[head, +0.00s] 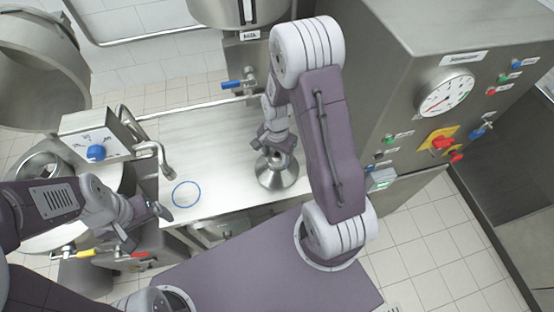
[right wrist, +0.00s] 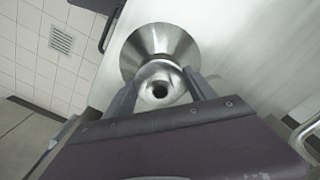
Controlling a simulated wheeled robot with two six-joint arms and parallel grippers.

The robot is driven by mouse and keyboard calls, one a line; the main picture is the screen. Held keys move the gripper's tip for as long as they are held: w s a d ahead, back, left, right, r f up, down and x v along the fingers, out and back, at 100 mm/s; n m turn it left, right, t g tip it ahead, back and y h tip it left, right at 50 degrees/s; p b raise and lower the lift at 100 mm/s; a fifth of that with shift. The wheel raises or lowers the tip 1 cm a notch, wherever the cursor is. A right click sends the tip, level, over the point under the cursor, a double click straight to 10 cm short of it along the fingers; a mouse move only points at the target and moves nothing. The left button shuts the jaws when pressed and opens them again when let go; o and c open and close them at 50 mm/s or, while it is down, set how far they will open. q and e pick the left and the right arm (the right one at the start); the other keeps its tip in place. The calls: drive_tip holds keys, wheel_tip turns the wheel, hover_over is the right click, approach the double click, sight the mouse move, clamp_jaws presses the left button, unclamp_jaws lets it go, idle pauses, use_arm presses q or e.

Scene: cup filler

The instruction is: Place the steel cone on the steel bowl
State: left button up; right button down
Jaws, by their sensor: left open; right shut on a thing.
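The steel cone (head: 278,178) is at the right part of the pale worktop, wide flared end down. My right gripper (head: 274,146) is shut on its narrow upper part. The right wrist view shows the cone's wide rim (right wrist: 150,38) and the dark hole in its narrow end, with a finger on each side. I cannot tell whether the cone touches the worktop. My left gripper (head: 146,214) is open and empty at the left, near the worktop's left edge. I cannot make out a separate steel bowl; one under the cone would be hidden.
A blue ring (head: 186,194) marks the bare worktop (head: 205,150) left of the cone. A tap (head: 162,160) and control box (head: 97,136) stand at the left. A milk tank (head: 245,50) is behind, and a steel cabinet (head: 440,60) with a gauge is right.

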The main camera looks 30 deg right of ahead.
wheel_tip(320, 180, up, 4)
drive_tip(key=shift+d+r, duration=0.1)
drive_tip(key=shift+d, duration=0.05)
drive_tip(key=s+d+r, duration=0.5)
drive_tip(key=d+r, duration=0.1)
drive_tip(key=d, duration=0.4)
drive_tip(key=shift+s+r, duration=0.35)
drive_tip(key=w+a+f+n, duration=0.2)
drive_tip(key=w+a+n, duration=0.1)
drive_tip(key=a+n, duration=0.3)
drive_tip(key=w+a+f+n, duration=0.2)
drive_tip(key=a+n, duration=0.3)
drive_tip(key=a, duration=0.3)
drive_tip(key=shift+w+a+n, duration=0.15)
drive_tip(key=shift+w+n, duration=0.25)
drive_tip(key=shift+w, duration=0.05)
drive_tip(key=shift+f, duration=0.1)
